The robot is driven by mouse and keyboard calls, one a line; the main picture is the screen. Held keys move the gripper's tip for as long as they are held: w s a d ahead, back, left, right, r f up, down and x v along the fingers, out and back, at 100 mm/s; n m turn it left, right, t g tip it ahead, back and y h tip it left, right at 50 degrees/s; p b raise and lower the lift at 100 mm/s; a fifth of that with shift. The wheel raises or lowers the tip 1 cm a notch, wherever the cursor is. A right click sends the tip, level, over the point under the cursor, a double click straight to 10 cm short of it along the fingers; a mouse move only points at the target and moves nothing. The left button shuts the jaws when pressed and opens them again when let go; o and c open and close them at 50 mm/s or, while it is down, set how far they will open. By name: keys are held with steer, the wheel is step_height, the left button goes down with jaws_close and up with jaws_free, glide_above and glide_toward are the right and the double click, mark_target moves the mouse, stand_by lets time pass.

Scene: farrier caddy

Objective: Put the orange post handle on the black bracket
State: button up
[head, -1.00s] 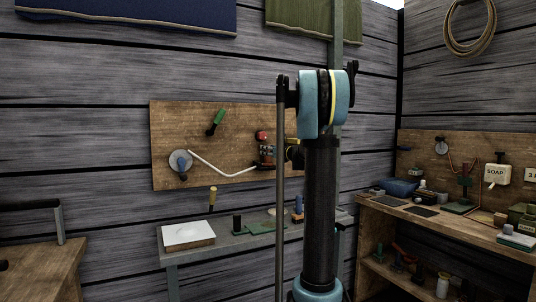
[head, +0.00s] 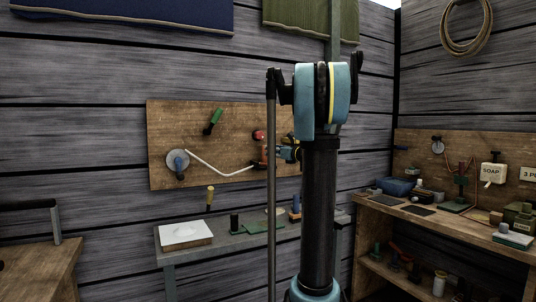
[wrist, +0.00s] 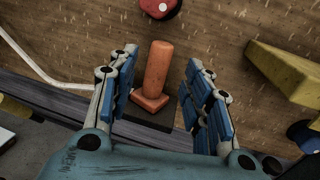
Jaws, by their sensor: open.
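The orange post handle (wrist: 158,70) stands upright from a square foot in the wrist view. Its foot rests over the black bracket (wrist: 150,138), which shows beneath it; I cannot tell how exactly the two line up. My gripper (wrist: 157,80) is open, with blue-padded fingers on either side of the handle and a gap at each side. In the head view the orange handle (head: 263,154) is small at the wooden board, and my gripper (head: 286,153) is just right of it, partly hidden by my arm.
A red knob (wrist: 160,7) is just beyond the handle's top. A yellow block (wrist: 285,72) lies to the right. A white bent rod (wrist: 40,72) is at the left. Below the board (head: 225,130), a grey shelf (head: 225,245) holds a white pad and small items.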

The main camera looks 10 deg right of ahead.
steer(key=v, duration=0.5)
steer(key=s+a+f+n+g, duration=0.3)
steer(key=s+a+f+n, duration=0.2)
steer(key=s+f, duration=0.15)
steer(key=s+a+f+n+g+h, duration=0.1)
steer(key=s+a+f+n+g, duration=0.25)
steer(key=s+f+n, duration=0.35)
steer(key=s+a+f+n+g, duration=0.25)
steer(key=s+a+n, duration=0.2)
steer(key=s, duration=0.35)
steer(key=s+d+f+n+g+h, duration=0.2)
steer(key=s+d+f+n+h, duration=0.1)
steer(key=s+f+n, duration=0.4)
steer(key=s+d+f+n+g+h, duration=0.2)
steer(key=s+d+f+n+h, duration=0.2)
steer(key=s+f, duration=0.9)
steer(key=s+n, duration=0.3)
steer(key=s, duration=0.1)
steer(key=shift+s+d+f+g+h, duration=0.2)
steer(key=shift+s+f+g+h, duration=0.1)
steer(key=shift+f+h, duration=0.1)
steer(key=shift+w+f, duration=0.2)
steer(key=shift+w, duration=0.3)
